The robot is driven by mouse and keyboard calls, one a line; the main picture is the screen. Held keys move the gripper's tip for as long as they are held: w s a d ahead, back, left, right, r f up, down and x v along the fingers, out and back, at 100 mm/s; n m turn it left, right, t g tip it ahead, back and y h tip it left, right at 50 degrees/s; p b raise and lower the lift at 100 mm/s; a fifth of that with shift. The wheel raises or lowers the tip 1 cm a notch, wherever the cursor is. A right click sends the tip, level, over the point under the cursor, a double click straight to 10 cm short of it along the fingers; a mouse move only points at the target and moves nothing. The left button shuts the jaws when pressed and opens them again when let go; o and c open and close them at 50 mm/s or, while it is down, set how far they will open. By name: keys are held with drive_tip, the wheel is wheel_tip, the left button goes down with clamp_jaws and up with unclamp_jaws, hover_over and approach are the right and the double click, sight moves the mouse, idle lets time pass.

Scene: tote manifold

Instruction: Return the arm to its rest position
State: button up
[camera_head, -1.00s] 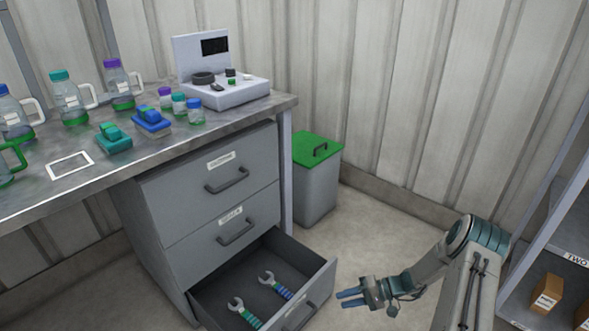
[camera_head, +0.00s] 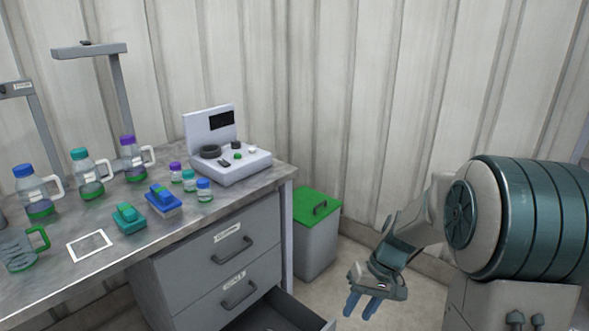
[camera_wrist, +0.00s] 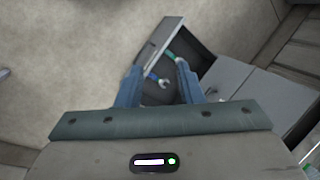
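My gripper (camera_head: 361,306) hangs in front of the bench at the lower right of the head view, blue fingers pointing down. It is in the air, to the right of the open bottom drawer. In the wrist view my gripper (camera_wrist: 158,80) has its two blue fingers spread apart, with nothing held between them. Beyond the fingers the open drawer (camera_wrist: 209,62) shows, with a green-handled wrench (camera_wrist: 174,55) and a blue-handled wrench (camera_wrist: 157,79) lying in it. My arm is bent at the right of the head view.
The bottom drawer (camera_head: 296,316) juts out from the cabinet (camera_head: 216,265). A grey bin with a green lid (camera_head: 318,205) stands against the wall. The bench (camera_head: 235,200) carries bottles, small jars, coloured blocks and a scale-like device (camera_head: 232,165). Floor between bin and arm is clear.

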drive_tip(key=s+r+t+h+p, duration=0.2)
drive_tip(key=s+r+p, duration=0.2)
drive_tip(key=s+r, duration=0.3)
drive_tip(key=s+r+t+h+p, duration=0.2)
drive_tip(key=s+r+p, duration=0.3)
drive_tip(key=r, duration=0.8)
drive_tip(key=shift+s+d+r+m, duration=0.25)
drive_tip(key=shift+s+m, duration=0.15)
drive_tip(key=shift+s, duration=0.45)
